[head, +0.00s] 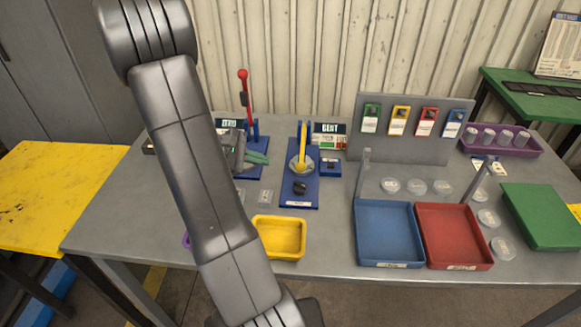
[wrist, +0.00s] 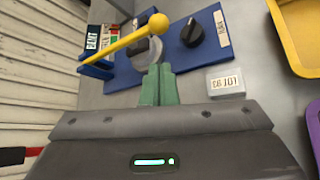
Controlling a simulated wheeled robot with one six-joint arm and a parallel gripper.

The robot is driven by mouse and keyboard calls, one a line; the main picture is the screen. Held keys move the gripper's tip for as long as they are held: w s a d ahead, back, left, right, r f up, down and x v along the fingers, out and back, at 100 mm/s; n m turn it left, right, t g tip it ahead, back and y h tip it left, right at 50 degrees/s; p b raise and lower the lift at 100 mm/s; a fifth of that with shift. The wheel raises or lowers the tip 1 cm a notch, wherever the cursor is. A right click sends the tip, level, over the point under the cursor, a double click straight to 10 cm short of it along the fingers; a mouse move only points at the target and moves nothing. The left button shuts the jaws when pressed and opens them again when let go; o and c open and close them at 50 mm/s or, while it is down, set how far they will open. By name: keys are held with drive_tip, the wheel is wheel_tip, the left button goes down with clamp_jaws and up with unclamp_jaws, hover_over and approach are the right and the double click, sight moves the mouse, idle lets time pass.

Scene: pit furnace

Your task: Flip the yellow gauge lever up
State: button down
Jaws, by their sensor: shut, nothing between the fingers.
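The yellow gauge lever (head: 303,146) is on a blue base plate (head: 299,193) near the middle of the table. In the wrist view the lever (wrist: 120,45) reaches from a blue bracket at the back over a grey round part, its ball end toward the front. My gripper (head: 258,157) is left of the lever in the head view, its green fingertips pointing at the plate. In the wrist view the fingertips (wrist: 157,85) are together and empty, just short of the blue plate and the ball. I cannot tell their height relative to the lever.
A red lever (head: 245,95) stands upright behind my gripper. A black knob (wrist: 192,33) sits on the same blue plate as the yellow lever. A yellow tray (head: 279,253), a blue tray (head: 388,262) and a red tray (head: 455,262) are in front. A tag board (head: 412,148) stands at the back.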

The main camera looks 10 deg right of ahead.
sight(303, 148)
drive_tip(key=p+x, duration=0.1)
drive_tip(key=x, duration=0.9)
drive_tip(key=shift+r, duration=0.15)
